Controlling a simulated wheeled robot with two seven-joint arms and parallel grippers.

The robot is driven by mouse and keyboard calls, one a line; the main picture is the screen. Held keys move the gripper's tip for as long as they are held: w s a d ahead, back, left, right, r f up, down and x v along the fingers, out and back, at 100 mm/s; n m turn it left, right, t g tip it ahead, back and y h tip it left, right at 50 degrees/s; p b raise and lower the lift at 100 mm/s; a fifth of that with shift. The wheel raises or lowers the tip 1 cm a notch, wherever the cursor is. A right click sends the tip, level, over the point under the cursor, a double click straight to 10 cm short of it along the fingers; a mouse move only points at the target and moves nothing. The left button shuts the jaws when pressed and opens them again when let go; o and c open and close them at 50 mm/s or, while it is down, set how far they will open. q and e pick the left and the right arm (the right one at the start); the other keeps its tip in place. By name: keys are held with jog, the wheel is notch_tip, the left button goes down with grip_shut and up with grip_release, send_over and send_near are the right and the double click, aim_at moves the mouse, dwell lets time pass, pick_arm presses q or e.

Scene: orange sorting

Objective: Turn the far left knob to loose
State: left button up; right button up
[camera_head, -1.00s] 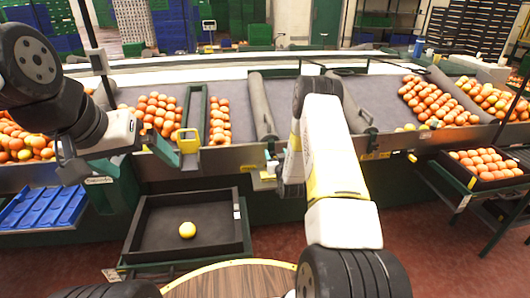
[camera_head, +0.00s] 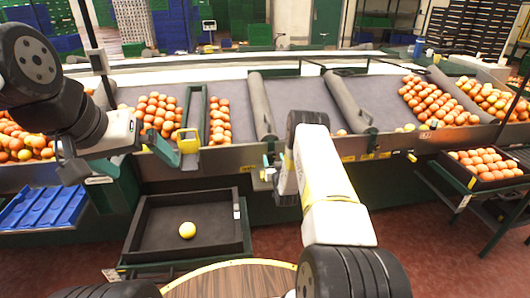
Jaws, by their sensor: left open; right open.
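My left gripper (camera_head: 72,168) is open at the left, at the front rail of the sorting table. The pale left wrist covers part of the rail, and any knob behind it is hidden. Right of that wrist, a yellow-and-green fitting (camera_head: 188,143) stands at the front end of the green divider. I cannot tell its setting. My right gripper (camera_head: 279,176) is open near the rail's middle, below the front end of a grey roller (camera_head: 261,105). Small green and yellow parts show beside it, and I cannot tell whether it touches them. Its fingers are partly hidden by my arm.
Oranges lie in several lanes of the grey sorting table (camera_head: 300,95). A black tray (camera_head: 150,235) with one yellow fruit stands below in front. A blue crate (camera_head: 42,208) is at left, and a tray of oranges (camera_head: 452,168) at right. A round wooden surface (camera_head: 235,280) is closest.

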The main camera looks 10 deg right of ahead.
grip_shut()
jog(key=shift+n, duration=0.4)
jog(key=n, duration=0.3)
jog(key=shift+n, duration=0.4)
jog(key=n, duration=0.4)
jog(key=shift+a+n, duration=0.1)
jog(key=shift+n, duration=0.2)
jog(key=n, duration=0.5)
jog(key=shift+n, duration=1.8)
